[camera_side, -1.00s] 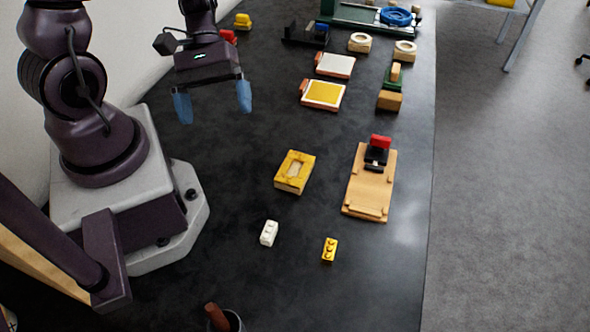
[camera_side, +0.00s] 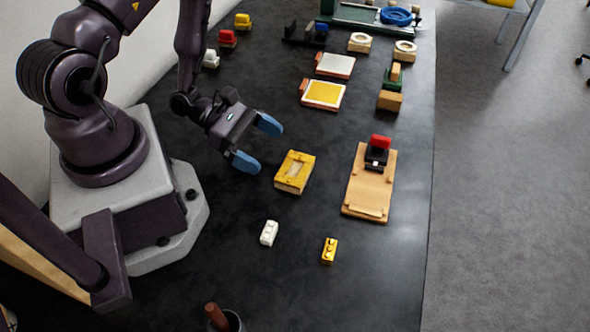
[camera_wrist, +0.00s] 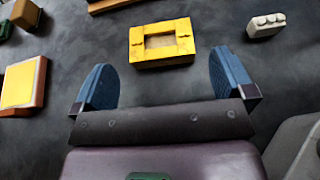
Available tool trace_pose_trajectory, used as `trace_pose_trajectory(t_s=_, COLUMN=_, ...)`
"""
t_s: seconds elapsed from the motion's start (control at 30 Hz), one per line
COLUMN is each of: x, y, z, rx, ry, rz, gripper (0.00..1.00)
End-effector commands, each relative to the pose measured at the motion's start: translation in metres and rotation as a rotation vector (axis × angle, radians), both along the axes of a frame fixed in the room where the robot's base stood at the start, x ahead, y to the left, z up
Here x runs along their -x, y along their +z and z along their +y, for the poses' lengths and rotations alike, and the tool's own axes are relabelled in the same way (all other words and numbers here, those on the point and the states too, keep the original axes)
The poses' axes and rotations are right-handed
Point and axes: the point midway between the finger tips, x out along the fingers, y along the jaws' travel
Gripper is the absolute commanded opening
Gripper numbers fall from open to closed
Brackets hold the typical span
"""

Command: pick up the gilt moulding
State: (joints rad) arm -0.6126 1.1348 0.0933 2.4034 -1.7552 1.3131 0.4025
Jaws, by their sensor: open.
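The gilt moulding seems to be the yellow rectangular frame piece (camera_side: 290,186) with a rectangular opening. It lies flat on the dark table and also shows at the top centre of the wrist view (camera_wrist: 165,62). My gripper (camera_side: 257,143) is open and empty, its two blue fingers spread wide. It is tilted, just left of the frame piece in the side view and apart from it. In the wrist view the fingers (camera_wrist: 161,68) stand left and right, with the frame piece between and beyond them. Nothing hides the frame piece.
A white brick (camera_side: 269,234) and a yellow brick (camera_side: 329,251) lie in front. A wooden board (camera_side: 366,196) carrying a black and red part lies to the right. A yellow-topped tile (camera_side: 323,94) lies behind. Dark table is bare around the frame piece.

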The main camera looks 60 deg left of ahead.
Motion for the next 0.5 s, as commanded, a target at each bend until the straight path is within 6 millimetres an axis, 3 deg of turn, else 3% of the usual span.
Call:
trace_pose_trajectory(t_s=0.1, x=-0.012, y=-0.008, z=-0.015, rx=0.001, ry=-0.003, rz=0.0, gripper=1.0)
trace_pose_trajectory(t_s=0.5, x=-0.038, y=-0.027, z=-0.042, rx=0.002, ry=-0.005, rz=0.001, gripper=1.0)
